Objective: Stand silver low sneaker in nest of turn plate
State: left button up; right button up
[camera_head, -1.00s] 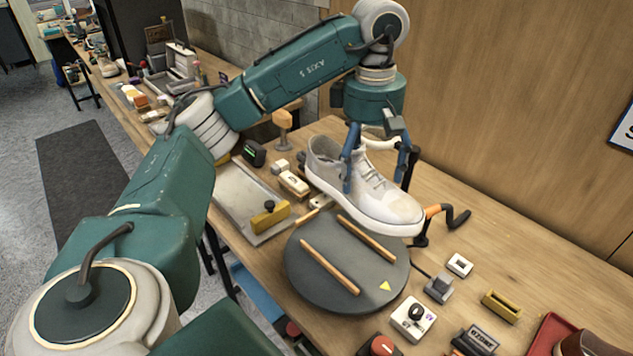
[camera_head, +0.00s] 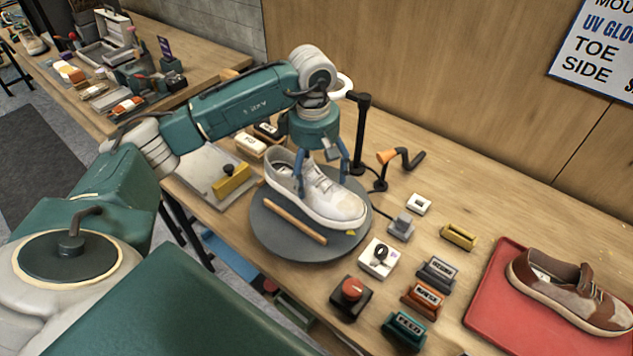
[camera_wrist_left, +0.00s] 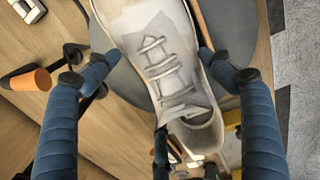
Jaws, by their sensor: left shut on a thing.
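The silver low sneaker (camera_head: 331,201), pale grey-white with laces, is upright at the turn plate, its toe toward the lower right. My left gripper (camera_head: 322,178) is shut on it from above, with blue fingers on both sides of the shoe. The sneaker also fills the middle of the left wrist view (camera_wrist_left: 165,65). The round dark grey turn plate (camera_head: 275,240) lies below it, with one wooden rail (camera_head: 295,221) showing in front of the shoe. The other rail is hidden behind or under the sneaker. I cannot tell whether the sole touches the plate. My right gripper is not in view.
A brown sneaker (camera_head: 567,285) lies on a red tray (camera_head: 487,298) at the right. A black post (camera_head: 361,130) and an orange-handled crank (camera_head: 401,158) stand behind the plate. Switch boxes, a red knob (camera_head: 351,290) and labelled blocks (camera_head: 422,298) crowd its right side.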

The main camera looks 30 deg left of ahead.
aim_at(316, 186)
pick_arm(q)
notch_tip(316, 186, down, 4)
jog(key=shift+a+r+p, duration=0.1)
jog(key=shift+p, duration=0.3)
jog(key=o, duration=1.8)
jog(key=shift+c, duration=0.2)
jog(key=shift+s, duration=0.1)
